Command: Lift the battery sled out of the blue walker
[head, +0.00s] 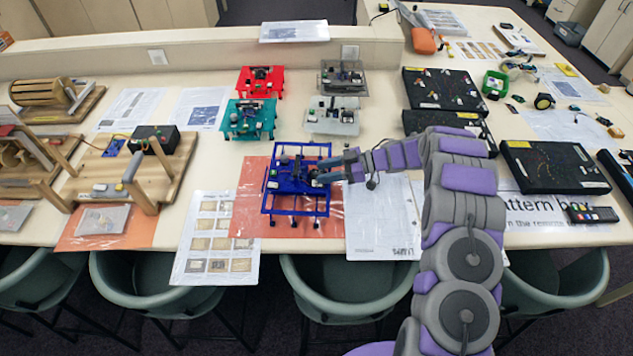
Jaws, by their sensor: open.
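The blue walker (296,205) stands upright on a red-orange sheet near the table's front edge. It has a flat frame on several short legs, with dark parts on its top. The battery sled cannot be told apart clearly among these dark parts. My arm reaches in from the lower right, and my gripper (326,172) is at the right side of the blue walker's top, by the dark parts. It is open, with its fingers at or just over the walker. Whether they touch anything is too small to tell.
Red (260,80), green (248,118), dark grey (343,75) and pale (331,118) walkers stand behind. Black pattern boards (553,165) lie to the right, wooden rigs (133,165) to the left. Printed sheets (215,238) flank the blue walker. Green chairs (345,280) line the front edge.

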